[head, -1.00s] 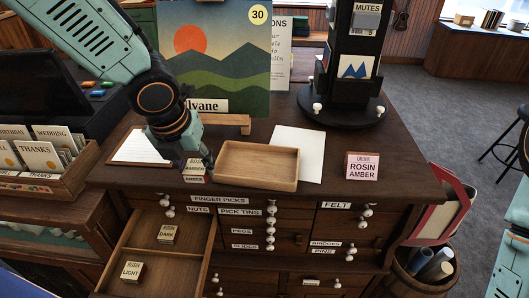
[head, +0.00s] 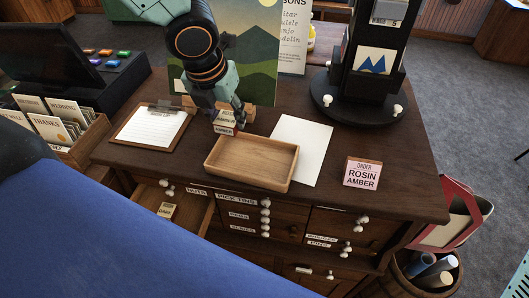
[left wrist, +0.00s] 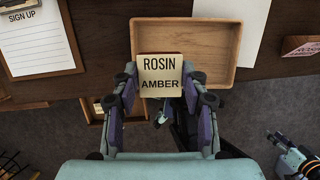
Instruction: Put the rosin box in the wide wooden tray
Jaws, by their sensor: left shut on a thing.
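My left gripper (head: 232,113) is shut on the rosin box (head: 224,127), a small pale box. In the left wrist view the box (left wrist: 160,75) reads "ROSIN AMBER" and sits between both fingers (left wrist: 160,95). The wide wooden tray (head: 231,181) is shallow, light brown and empty where I see it. In the head view the held box shows just behind the tray's back left corner. In the left wrist view it overlaps the tray's (left wrist: 228,78) left side; its exact height is unclear.
A clipboard (head: 150,128) lies left of the tray and a white sheet (head: 302,150) right of it. An order card (head: 362,173) reads "ROSIN AMBER". A black stand (head: 365,90) is behind. A drawer holding a "DARK" box (head: 166,210) is open. A blue shape (head: 110,240) blocks the lower left.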

